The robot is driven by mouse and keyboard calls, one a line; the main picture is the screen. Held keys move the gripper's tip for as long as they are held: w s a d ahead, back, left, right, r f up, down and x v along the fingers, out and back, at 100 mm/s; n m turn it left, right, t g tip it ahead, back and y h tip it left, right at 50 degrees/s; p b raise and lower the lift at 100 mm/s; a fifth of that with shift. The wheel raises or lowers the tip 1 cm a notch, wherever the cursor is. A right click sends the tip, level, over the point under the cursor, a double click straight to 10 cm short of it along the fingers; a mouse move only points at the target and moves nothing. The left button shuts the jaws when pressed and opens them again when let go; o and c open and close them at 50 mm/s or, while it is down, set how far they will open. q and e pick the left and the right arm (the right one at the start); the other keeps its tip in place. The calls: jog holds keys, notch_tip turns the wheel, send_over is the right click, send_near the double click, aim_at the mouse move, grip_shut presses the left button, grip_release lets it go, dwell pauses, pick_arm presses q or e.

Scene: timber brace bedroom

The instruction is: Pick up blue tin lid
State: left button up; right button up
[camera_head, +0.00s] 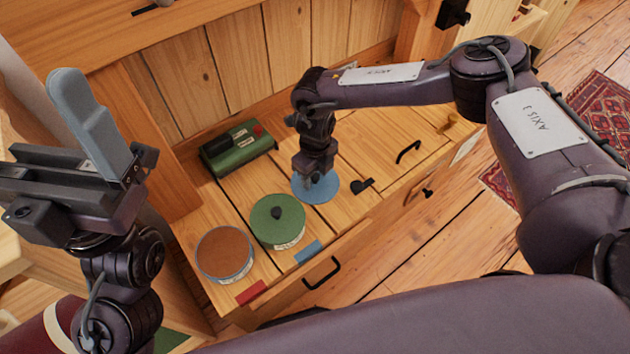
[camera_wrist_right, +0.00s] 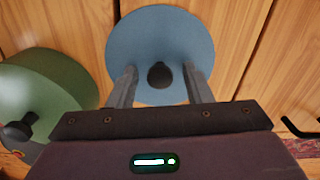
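The blue tin lid (camera_head: 316,189) is a flat blue disc with a dark round knob, lying on the wooden top. It also shows in the right wrist view (camera_wrist_right: 160,32). My right gripper (camera_head: 315,180) is directly over it, pointing down. In the right wrist view its two fingers (camera_wrist_right: 160,84) are apart, one on each side of the knob, with a gap visible on both sides. My left gripper (camera_head: 85,125) is raised at the left, away from the lid; only one finger shows clearly.
A green-lidded tin (camera_head: 278,207) stands left of the blue lid. A tin with a brown top (camera_head: 224,250) is farther left. A green box (camera_head: 238,152) sits behind. A small black piece (camera_head: 362,186) lies to the right. Red (camera_head: 251,292) and blue (camera_head: 307,252) patches mark the front edge.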

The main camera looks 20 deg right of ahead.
jog(key=c, duration=0.9)
jog(key=shift+r, duration=0.1)
